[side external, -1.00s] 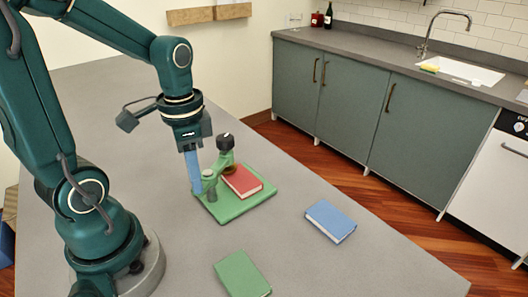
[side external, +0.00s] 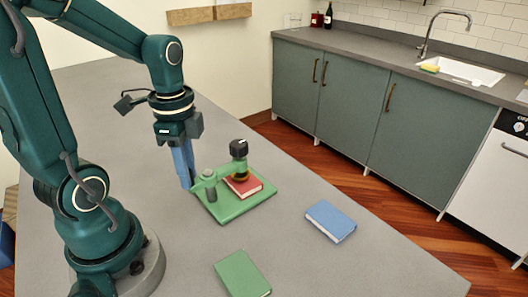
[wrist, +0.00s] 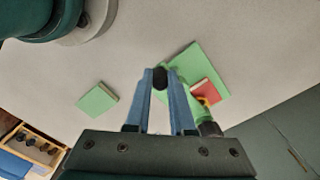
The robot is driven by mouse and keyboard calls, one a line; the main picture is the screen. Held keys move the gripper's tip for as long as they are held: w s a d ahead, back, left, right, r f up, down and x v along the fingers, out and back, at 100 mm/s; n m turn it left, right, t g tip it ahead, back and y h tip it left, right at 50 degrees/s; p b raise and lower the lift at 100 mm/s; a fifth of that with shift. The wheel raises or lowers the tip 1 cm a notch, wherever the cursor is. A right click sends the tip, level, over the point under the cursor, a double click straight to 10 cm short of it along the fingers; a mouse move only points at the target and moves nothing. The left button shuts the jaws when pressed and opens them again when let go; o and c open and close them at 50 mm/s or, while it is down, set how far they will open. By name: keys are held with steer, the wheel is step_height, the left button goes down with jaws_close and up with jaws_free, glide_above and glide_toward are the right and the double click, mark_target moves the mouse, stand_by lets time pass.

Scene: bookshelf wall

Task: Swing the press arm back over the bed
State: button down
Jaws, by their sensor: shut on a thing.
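The green press bed (side external: 232,213) lies flat on the grey table with a red book (side external: 249,187) on it. The green press arm (side external: 222,173) pivots on a short post at the bed's left side. Its head, with a black knob (side external: 239,147) on top, is above the book and covers part of it. My gripper (side external: 190,186) has blue fingers pointing down at the arm's other end, left of the post. In the wrist view the fingertips close on a dark upright handle (wrist: 160,77). Whether the head touches the book is unclear.
A blue book (side external: 331,221) lies right of the press and a green book (side external: 242,274) lies in front of it. The table around them is clear. In the wrist view a wooden box (wrist: 35,146) shows at the lower left.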

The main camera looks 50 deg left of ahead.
stand_by(0.3)
steer(key=c, duration=0.8)
jaws_free()
steer(key=shift+o, duration=0.2)
steer(key=shift+r, duration=0.1)
steer(key=shift+r, duration=2.5)
steer(key=d+r+n+t, duration=0.1)
steer(key=d+n+t, duration=0.4)
steer(key=d+n, duration=0.3)
steer(key=shift+s+d+r+n+t, duration=0.25)
steer(key=shift+s+r+n+t, duration=0.05)
steer(key=shift+s+r+n, duration=0.1)
